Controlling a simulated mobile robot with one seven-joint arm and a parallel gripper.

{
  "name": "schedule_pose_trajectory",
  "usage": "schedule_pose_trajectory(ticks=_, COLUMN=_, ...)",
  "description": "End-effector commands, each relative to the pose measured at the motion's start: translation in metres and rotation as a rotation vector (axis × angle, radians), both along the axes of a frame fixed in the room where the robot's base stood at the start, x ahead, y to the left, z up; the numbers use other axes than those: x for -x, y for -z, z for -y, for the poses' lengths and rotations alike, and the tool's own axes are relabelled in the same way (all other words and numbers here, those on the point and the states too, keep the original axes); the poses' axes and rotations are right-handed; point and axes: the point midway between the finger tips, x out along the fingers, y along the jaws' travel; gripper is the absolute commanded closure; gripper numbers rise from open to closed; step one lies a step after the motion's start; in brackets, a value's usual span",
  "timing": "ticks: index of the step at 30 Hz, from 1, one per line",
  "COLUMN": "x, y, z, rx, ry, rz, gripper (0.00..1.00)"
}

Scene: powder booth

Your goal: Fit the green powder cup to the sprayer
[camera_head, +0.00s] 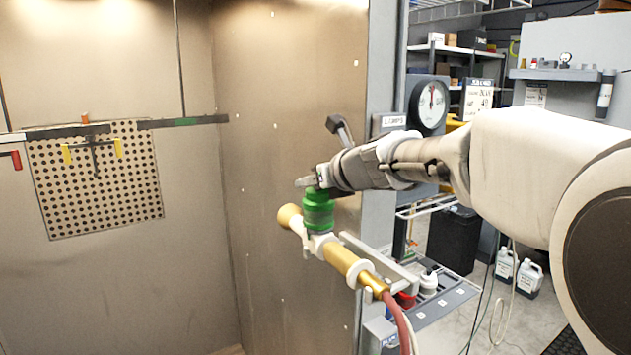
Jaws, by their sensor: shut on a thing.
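The green powder cup (318,212) is upright at the middle of the head view. My gripper (314,184) is shut on the top of the cup, reaching in from the right. The sprayer (343,260) is gold and white and lies slantwise on a grey holder, with a red hose at its lower right end. The cup stands directly above the sprayer's white middle part. Its lower end appears to meet the sprayer, but I cannot tell whether it is seated. The fingertips are partly hidden by the cup and the gripper body.
A perforated panel (98,180) hangs from a rail (182,122) in the booth at the left. A shelf (441,300) beside the sprayer holds a white-capped bottle (428,282) and a red item. A gauge (432,103) is behind my arm. The booth space left of the sprayer is free.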

Motion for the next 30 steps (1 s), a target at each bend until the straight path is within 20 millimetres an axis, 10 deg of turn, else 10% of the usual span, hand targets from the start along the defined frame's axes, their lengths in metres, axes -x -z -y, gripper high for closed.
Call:
schedule_pose_trajectory(ticks=7, x=0.0, y=0.001, z=0.0, rx=0.0, ry=0.0, rz=0.0, gripper=0.97)
schedule_pose_trajectory(ticks=8, x=0.0, y=0.001, z=0.0, rx=0.0, ry=0.0, rz=0.0, gripper=0.73)
schedule_pose_trajectory(ticks=14, x=0.0, y=0.001, z=0.0, rx=0.0, ry=0.0, rz=0.0, gripper=0.4)
schedule_pose_trajectory(ticks=30, x=0.0, y=-0.012, z=0.0, rx=0.0, ry=0.0, rz=0.0, gripper=0.4)
